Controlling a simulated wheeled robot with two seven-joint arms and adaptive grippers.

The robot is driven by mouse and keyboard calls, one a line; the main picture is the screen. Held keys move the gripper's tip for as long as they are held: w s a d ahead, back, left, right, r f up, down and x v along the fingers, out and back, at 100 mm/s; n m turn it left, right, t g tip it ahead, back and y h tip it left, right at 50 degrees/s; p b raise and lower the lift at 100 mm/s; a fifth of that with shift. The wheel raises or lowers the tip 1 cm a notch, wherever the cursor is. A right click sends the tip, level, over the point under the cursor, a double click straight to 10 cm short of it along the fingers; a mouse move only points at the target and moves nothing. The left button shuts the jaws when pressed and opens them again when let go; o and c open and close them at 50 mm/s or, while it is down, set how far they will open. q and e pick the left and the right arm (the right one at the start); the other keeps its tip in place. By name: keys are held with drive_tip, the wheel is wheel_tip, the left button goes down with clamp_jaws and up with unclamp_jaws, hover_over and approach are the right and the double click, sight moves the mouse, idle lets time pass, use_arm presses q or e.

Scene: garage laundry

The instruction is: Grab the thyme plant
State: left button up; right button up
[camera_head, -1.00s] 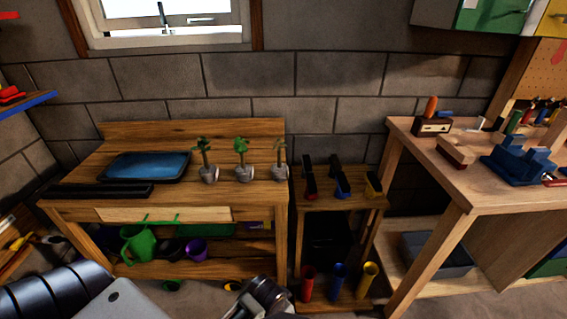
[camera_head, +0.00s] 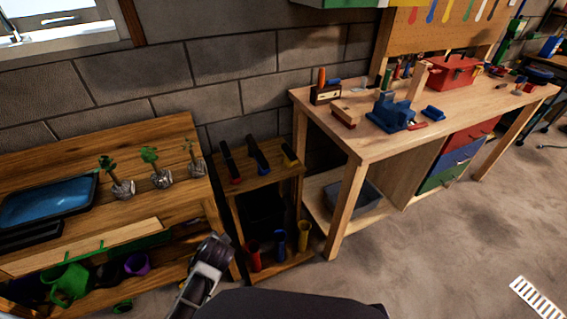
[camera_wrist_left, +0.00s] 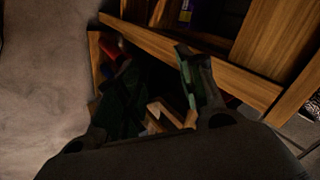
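Three small potted plants stand in a row on the wooden bench at the left of the head view: a left one (camera_head: 119,182), a broad-leaved middle one (camera_head: 157,170) and a thin, sparse right one (camera_head: 193,160). No labels are readable, so I cannot tell which is thyme. A dark gripper, which looks like my left one (camera_head: 208,262), is low in front of the bench's right end, below and apart from the plants. In the left wrist view my left gripper (camera_wrist_left: 150,80) has its fingers spread, with nothing clearly held. My right gripper is not in view.
A blue tray (camera_head: 48,200) lies on the wooden bench (camera_head: 150,135). A green watering can (camera_head: 70,283) is on its lower shelf. A small rack (camera_head: 262,180) stands close to the bench's right. A workbench (camera_head: 440,112) stands farther right, with open floor (camera_head: 460,245) in front.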

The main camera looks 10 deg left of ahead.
use_arm(q)
drive_tip(key=w+a+r+m+t+y+p, duration=0.1)
drive_tip(key=w+a+r+m, duration=0.1)
drive_tip(key=r+m, duration=0.1)
drive_tip(key=w+a+r+m+t+y+p, duration=0.1)
drive_tip(key=w+a+r+m+t+y, duration=0.1)
drive_tip(key=r+m, duration=0.2)
drive_tip(key=w+a+r+m+t+y+p, duration=0.1)
drive_tip(key=w+a+r+m+t+y, duration=0.1)
drive_tip(key=r, duration=0.5)
drive_tip(key=shift+w+a+m+p, duration=0.25)
drive_tip(key=shift+w+m, duration=0.2)
drive_tip(key=shift+m, duration=0.45)
drive_tip(key=m+t, duration=0.4)
drive_tip(key=m, duration=0.9)
approach(193, 157)
drive_tip(key=v, duration=0.3)
drive_tip(key=shift+w+d+f, duration=0.1)
drive_tip(key=shift+d+f, duration=0.05)
drive_tip(key=shift+f, duration=0.05)
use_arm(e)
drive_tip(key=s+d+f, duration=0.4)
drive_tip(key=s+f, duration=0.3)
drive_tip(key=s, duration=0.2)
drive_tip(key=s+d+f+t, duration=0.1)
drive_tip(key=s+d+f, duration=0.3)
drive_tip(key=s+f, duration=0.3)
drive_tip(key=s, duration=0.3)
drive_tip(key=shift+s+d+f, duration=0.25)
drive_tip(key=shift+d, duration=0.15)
